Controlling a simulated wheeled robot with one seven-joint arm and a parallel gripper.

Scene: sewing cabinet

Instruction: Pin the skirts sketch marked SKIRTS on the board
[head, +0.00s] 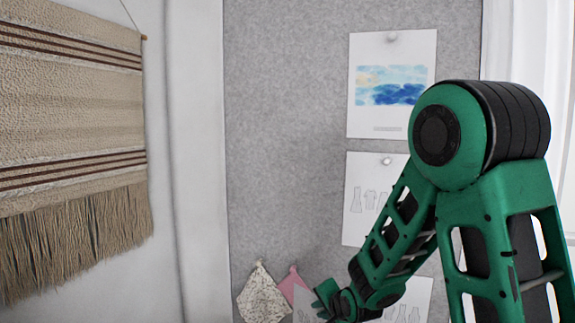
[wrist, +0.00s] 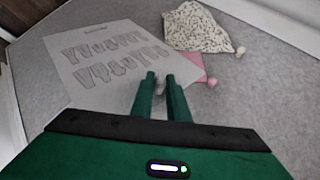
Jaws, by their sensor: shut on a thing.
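A white sketch sheet (wrist: 105,55) with two rows of grey garment drawings fills the left of the wrist view. Its small heading is too blurred to read. In the head view my gripper (head: 328,298) is low in the picture, in front of the grey board (head: 285,120). Only a pale strip of the held sheet (head: 303,312) shows beside it there. I cannot tell whether the sheet touches the board.
A watercolour print (head: 392,110) and a garment sketch (head: 358,222) hang on the board. Another sheet (head: 412,300) is partly behind my arm. A patterned cloth (head: 263,298) and a pink cloth (head: 291,283) hang beside my gripper. A fringed weaving (head: 70,120) hangs at left.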

